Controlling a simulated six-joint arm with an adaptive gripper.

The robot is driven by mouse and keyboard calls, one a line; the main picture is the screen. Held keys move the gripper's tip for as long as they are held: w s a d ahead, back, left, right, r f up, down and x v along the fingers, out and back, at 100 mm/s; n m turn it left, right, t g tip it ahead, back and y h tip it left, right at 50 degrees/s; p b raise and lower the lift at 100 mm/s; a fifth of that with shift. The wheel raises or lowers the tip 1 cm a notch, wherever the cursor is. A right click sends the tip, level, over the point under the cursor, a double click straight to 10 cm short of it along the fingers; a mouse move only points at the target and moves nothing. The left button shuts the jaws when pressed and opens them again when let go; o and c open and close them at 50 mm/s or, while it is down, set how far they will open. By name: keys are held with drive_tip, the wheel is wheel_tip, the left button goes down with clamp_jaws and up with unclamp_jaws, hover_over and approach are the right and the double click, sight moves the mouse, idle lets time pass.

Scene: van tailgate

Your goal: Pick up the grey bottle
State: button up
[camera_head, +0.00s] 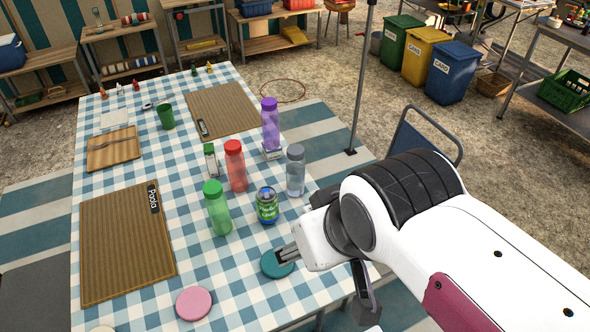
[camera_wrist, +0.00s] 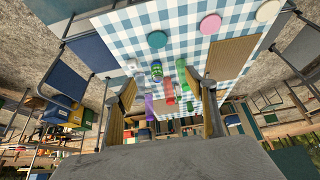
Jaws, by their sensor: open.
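The grey bottle (camera_head: 295,172) stands upright on the checked tablecloth near the table's right edge, with a grey cap and a see-through body. It is right of the red bottle (camera_head: 235,166) and in front of the purple bottle (camera_head: 270,125). My gripper (camera_head: 326,276) is open and empty, nearer the camera than the grey bottle and apart from it. In the wrist view my gripper's two fingers (camera_wrist: 169,96) are spread wide, with the table and bottles beyond them.
A green bottle (camera_head: 217,208) and a labelled can (camera_head: 267,206) stand left of the grey bottle. A teal disc (camera_head: 278,263) lies by my gripper, and a pink disc (camera_head: 194,303) lies further left. A thin pole (camera_head: 361,80) rises beyond the table's right edge.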

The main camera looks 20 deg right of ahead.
drive_tip(key=shift+c, duration=0.2)
idle(0.5)
drive_tip(key=w+d+f+m+t, duration=0.1)
drive_tip(key=w+d+f+t, duration=0.1)
drive_tip(key=w, duration=0.8)
drive_tip(key=w+d+f+t+h, duration=0.1)
drive_tip(key=w+d+f+t, duration=0.15)
drive_tip(key=w, duration=0.75)
drive_tip(key=w+d+f+m+t, duration=0.1)
drive_tip(key=w+d+f, duration=0.15)
drive_tip(key=w, duration=0.75)
drive_tip(key=m+t+h, duration=0.1)
drive_tip(key=t+h, duration=0.3)
drive_tip(key=t, duration=0.2)
approach(297, 160)
drive_tip(key=shift+x, duration=1.4)
drive_tip(key=shift+x, duration=1.35)
